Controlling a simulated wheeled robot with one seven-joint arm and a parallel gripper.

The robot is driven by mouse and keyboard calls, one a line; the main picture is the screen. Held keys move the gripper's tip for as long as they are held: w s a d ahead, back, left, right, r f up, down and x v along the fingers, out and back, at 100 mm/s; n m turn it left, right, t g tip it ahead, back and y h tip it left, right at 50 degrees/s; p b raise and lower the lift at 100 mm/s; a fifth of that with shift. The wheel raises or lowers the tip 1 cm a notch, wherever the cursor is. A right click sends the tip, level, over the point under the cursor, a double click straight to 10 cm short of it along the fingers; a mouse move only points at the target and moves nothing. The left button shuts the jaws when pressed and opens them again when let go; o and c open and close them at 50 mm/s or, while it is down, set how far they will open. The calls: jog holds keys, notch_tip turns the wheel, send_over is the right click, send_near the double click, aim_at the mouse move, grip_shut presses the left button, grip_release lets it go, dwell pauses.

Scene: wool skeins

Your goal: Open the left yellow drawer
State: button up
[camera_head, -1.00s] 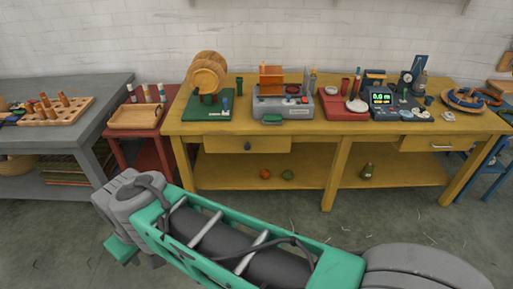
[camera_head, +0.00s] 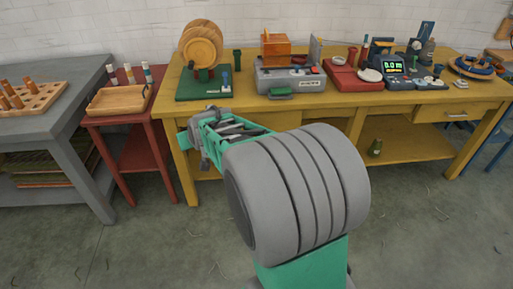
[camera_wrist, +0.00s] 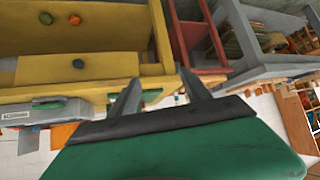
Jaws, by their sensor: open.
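The yellow workbench (camera_head: 350,112) stands ahead of me. Its left drawer is mostly hidden behind my arm in the head view. In the wrist view, which is turned upside down, the left yellow drawer (camera_wrist: 110,66) shows its front with a small dark knob (camera_wrist: 78,64), and looks shut. My gripper (camera_wrist: 157,82) is open and empty, its two fingers apart. In that view the fingers lie to the right of the knob, near the bench's end and leg, and do not touch the knob. My fingertips cannot be made out in the head view.
A red side table (camera_head: 140,113) with a wooden tray (camera_head: 118,99) stands left of the bench, beside a grey table (camera_head: 70,75). A grey machine (camera_head: 290,76) and a green board with wooden discs (camera_head: 200,45) stand on the bench top. Floor in front is clear.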

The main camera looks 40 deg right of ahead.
jog(key=w+d+f+m+t+h+b, duration=0.15)
jog(key=w+d+f+b, duration=0.3)
jog(key=d+f, duration=0.5)
jog(key=d+f+m+t+h+b, duration=0.25)
jog(key=d+f+b, duration=0.3)
jog(key=d, duration=0.45)
jog(key=d+f+m+t+h+b, duration=0.1)
jog(key=d+f+h+b, duration=0.3)
jog(key=d+f, duration=0.5)
jog(key=w+d+r+b, duration=0.1)
jog(key=w+d+r, duration=0.2)
jog(key=w+d, duration=0.2)
jog(key=shift+w+d+b, duration=0.25)
jog(key=shift+w+b, duration=0.05)
jog(key=shift+w, duration=0.55)
jog(key=shift+c, duration=0.3)
grip_shut()
